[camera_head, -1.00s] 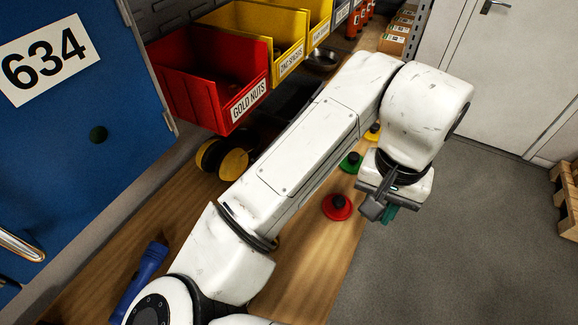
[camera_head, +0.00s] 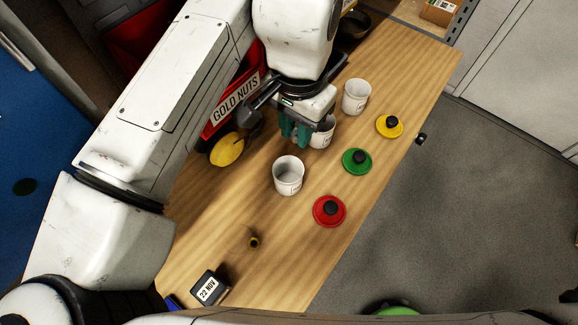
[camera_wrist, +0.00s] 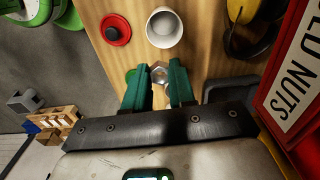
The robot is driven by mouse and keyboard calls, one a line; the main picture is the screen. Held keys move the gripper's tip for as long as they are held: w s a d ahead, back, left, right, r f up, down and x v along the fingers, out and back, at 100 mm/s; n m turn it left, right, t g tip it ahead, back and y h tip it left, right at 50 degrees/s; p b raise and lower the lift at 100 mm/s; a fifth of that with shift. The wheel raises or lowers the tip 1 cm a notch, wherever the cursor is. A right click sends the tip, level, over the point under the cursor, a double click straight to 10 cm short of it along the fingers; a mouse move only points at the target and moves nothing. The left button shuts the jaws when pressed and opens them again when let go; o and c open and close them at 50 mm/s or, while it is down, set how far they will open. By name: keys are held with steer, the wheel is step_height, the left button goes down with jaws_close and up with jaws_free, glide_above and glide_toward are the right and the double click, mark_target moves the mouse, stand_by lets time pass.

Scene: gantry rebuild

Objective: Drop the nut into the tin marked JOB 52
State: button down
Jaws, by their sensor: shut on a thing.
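My gripper (camera_head: 294,136) has green fingers and is shut on a metal hex nut (camera_wrist: 159,74), which shows between the fingertips in the wrist view. The nut is hidden in the head view. Three open white tins stand in a row on the bench: a near one (camera_head: 288,176), a middle one (camera_head: 322,133) partly behind my gripper, and a far one (camera_head: 356,97). Their labels are too small or hidden to read, so I cannot tell which is JOB 52. In the wrist view one tin (camera_wrist: 164,28) lies just beyond the fingertips, apart from the nut.
Red (camera_head: 329,211), green (camera_head: 357,161) and yellow (camera_head: 389,126) knobbed lids lie along the bench's right edge. A red GOLD NUTS bin (camera_head: 232,105) and a yellow-black round thing (camera_head: 227,150) are left. A 22 NOV block (camera_head: 210,288) and small brass piece (camera_head: 253,242) lie nearer.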

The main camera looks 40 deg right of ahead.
step_height(320, 180, down, 6)
steer(key=b, duration=0.5)
steer(key=shift+r, duration=0.1)
steer(key=c, duration=0.9)
jaws_free()
steer(key=shift+o, duration=0.2)
step_height(320, 180, up, 11)
steer(key=shift+f+b, duration=0.1)
steer(key=shift+b, duration=0.4)
